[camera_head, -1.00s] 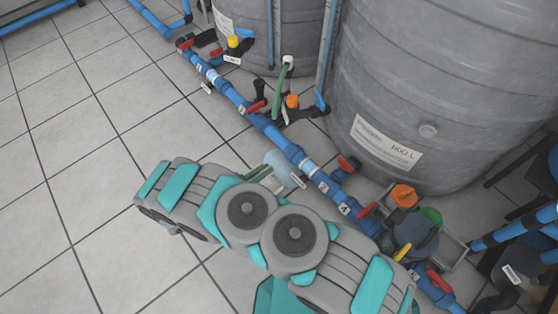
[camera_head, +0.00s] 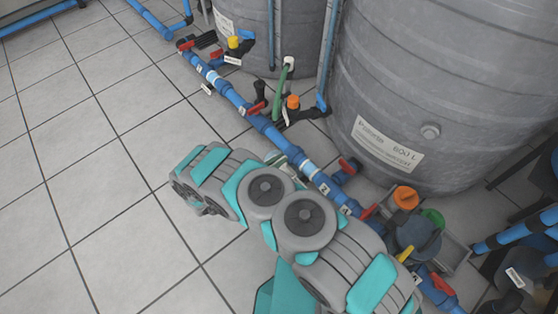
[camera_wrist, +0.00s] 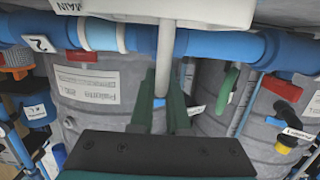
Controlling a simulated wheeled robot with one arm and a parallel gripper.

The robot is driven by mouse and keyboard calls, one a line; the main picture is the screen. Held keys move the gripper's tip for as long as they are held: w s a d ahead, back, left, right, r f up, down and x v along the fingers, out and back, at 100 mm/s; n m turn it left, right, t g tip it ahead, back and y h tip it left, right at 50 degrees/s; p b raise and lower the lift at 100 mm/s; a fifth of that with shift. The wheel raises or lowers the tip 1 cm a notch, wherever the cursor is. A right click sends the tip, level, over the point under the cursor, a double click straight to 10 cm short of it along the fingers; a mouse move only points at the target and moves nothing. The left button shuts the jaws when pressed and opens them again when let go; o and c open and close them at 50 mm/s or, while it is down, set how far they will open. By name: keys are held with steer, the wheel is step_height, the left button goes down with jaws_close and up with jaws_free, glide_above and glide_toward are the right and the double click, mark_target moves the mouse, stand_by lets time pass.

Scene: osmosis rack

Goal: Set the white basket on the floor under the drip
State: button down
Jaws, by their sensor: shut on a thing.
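My gripper (camera_wrist: 164,76) has its two green fingers close around a thin pale rod (camera_wrist: 166,45) in the wrist view. The rod runs up to a white piece marked MAIN (camera_wrist: 195,12), cut off by the top edge; I cannot tell whether it is a label or part of a larger thing. In the head view the green fingertips (camera_head: 276,157) show partly beside the blue pipe (camera_head: 262,124), and my arm hides what they hold. I cannot make out a white basket or a drip in either view.
Two large grey tanks (camera_head: 445,85) stand behind the pipe at the right and top (camera_head: 245,50). Red-handled valves (camera_head: 256,107) and an orange cap (camera_head: 405,196) are along the pipe. Tiled floor (camera_head: 80,160) is clear at left.

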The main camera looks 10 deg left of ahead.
steer(key=c, duration=1.4)
jaws_free()
steer(key=shift+f, duration=0.15)
steer(key=o, duration=0.5)
steer(key=shift+s+a+r, duration=0.25)
steer(key=p+v, duration=0.1)
steer(key=v, duration=1)
steer(key=shift+s, duration=0.15)
